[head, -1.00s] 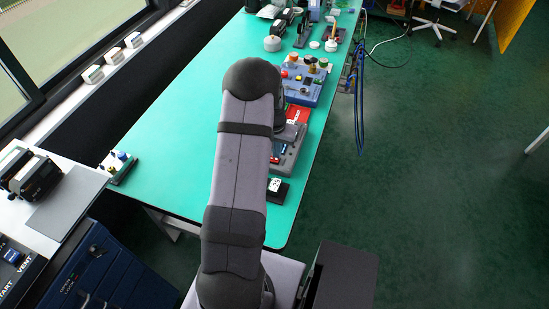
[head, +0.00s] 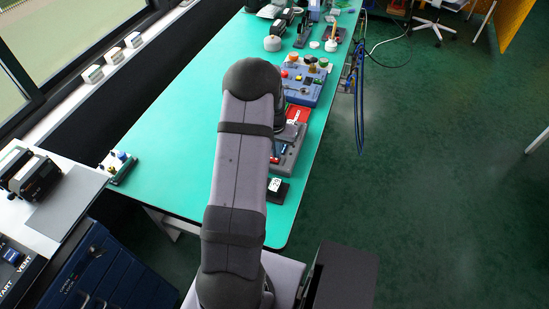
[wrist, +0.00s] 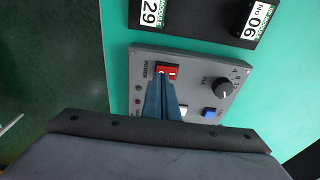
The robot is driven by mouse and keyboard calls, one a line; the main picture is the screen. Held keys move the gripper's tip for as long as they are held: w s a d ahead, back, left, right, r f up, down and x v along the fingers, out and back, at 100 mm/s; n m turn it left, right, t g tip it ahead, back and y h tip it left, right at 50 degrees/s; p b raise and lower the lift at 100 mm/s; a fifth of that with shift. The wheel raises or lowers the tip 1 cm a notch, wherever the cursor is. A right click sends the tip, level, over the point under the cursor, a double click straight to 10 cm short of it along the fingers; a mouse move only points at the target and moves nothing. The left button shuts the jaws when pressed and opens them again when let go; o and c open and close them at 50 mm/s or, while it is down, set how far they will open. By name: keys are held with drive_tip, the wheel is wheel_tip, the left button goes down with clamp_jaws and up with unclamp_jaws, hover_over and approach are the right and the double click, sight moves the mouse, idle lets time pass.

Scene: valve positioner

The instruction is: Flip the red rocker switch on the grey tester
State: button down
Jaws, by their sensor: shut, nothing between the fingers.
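The grey tester (wrist: 142,62) lies flat on the green bench, and part of it shows right of my arm in the head view (head: 288,162). Its red rocker switch (wrist: 171,71) is near the panel's upper left in the wrist view, beside the POWER lettering. My gripper (wrist: 160,79) is shut and empty. Its blue fingertips are at the switch and cover part of its lower side. I cannot tell whether they touch it or which way the rocker is tilted.
The panel also has a black knob (wrist: 223,88), a blue button (wrist: 209,113) and a white part (wrist: 183,110) by the fingers. Black numbered blocks (wrist: 253,17) lie beyond it. A blue control box (head: 303,88) stands farther along the bench.

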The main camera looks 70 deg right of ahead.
drive_tip(key=shift+f+b, duration=0.4)
drive_tip(key=shift+f, duration=0.25)
idle(0.3)
drive_tip(key=shift+r, duration=0.1)
wheel_tip(320, 180, up, 7)
drive_tip(key=p, duration=0.5)
idle(0.4)
idle(0.4)
